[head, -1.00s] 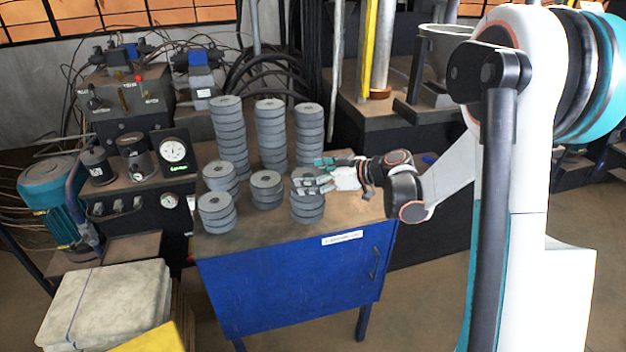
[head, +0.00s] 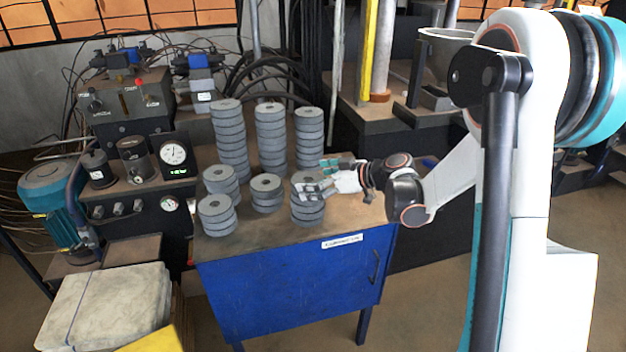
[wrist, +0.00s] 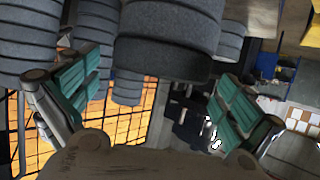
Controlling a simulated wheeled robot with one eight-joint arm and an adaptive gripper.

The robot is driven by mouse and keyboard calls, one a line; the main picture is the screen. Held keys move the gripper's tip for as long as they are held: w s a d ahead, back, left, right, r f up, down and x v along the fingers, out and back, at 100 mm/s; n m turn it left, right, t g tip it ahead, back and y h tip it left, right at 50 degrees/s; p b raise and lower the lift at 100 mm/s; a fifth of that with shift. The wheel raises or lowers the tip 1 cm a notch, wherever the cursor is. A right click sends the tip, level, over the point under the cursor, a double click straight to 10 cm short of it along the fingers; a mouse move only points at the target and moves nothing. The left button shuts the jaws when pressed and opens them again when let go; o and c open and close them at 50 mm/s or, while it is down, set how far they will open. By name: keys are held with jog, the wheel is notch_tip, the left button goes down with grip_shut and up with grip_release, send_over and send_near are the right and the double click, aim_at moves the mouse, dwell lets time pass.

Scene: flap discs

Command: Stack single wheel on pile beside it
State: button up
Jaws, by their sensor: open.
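Grey flap discs stand in several piles on the blue cabinet's brown top. My gripper (head: 322,176) is open at the front right pile (head: 307,213), its fingers by the pile's upper discs and partly hiding them. In the wrist view my gripper (wrist: 155,95) has its teal-padded fingers wide apart, with a grey pile (wrist: 170,45) between and beyond them. I cannot tell whether a finger touches it. Left of this pile stand a short middle pile (head: 266,195), a front left pile (head: 217,216) and one behind it (head: 221,184). No disc standing alone is clearly visible.
Three taller piles stand at the back: left (head: 229,140), middle (head: 271,140) and right (head: 308,138). A gauge box (head: 172,154) and machinery stand left of the cabinet (head: 290,285). The cabinet top is bare at its front and right edge.

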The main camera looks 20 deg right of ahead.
jog(key=p+v, duration=0.2)
jog(key=v, duration=0.9)
jog(key=shift+s+d+r+p, duration=0.2)
jog(key=shift+s+p, duration=0.05)
jog(key=shift+p, duration=0.15)
